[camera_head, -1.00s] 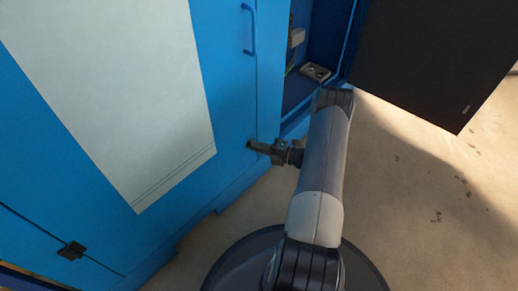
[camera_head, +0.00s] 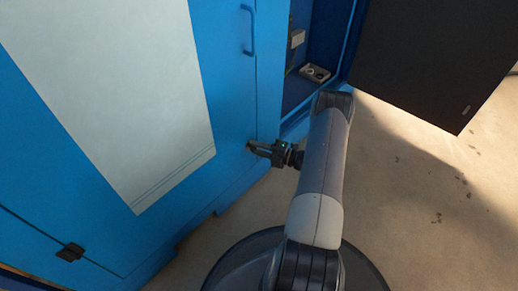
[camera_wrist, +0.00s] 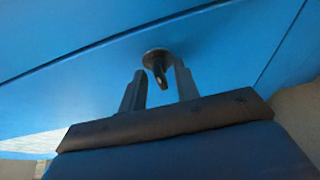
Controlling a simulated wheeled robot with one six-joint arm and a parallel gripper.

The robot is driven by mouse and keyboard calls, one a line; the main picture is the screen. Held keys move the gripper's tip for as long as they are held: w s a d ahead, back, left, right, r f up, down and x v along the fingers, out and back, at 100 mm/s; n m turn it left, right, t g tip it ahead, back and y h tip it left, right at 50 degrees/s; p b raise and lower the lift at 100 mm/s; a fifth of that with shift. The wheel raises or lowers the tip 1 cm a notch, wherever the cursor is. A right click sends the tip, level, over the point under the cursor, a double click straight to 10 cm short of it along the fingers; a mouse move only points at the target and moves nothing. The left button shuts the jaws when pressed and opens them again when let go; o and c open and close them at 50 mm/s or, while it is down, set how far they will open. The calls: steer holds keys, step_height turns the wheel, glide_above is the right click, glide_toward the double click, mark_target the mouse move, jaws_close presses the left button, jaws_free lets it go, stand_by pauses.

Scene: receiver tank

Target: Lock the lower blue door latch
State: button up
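The lower latch (camera_wrist: 157,62) is a dark round base with a short protruding handle on the blue door (camera_wrist: 90,45), seen in the wrist view. My gripper (camera_wrist: 160,78) is open. Its fingertips stand on either side of the latch handle, with a visible gap to each side. In the head view my gripper (camera_head: 250,147) reaches left to the lower right part of the blue door (camera_head: 228,85). There the fingertips largely hide the latch.
A blue handle (camera_head: 249,30) sits higher on the same door. A dark hinge (camera_head: 71,251) is at lower left. To the right are an open blue compartment (camera_head: 300,90) and a dark open door panel (camera_head: 430,60).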

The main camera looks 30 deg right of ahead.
steer(key=p+v, duration=0.3)
steer(key=v, duration=0.7)
steer(key=shift+s+d, duration=0.3)
steer(key=shift+a+f, duration=0.1)
steer(key=b+x, duration=0.3)
steer(key=x, duration=0.7)
steer(key=shift+w+a+n, duration=0.25)
steer(key=shift+w+n, duration=0.05)
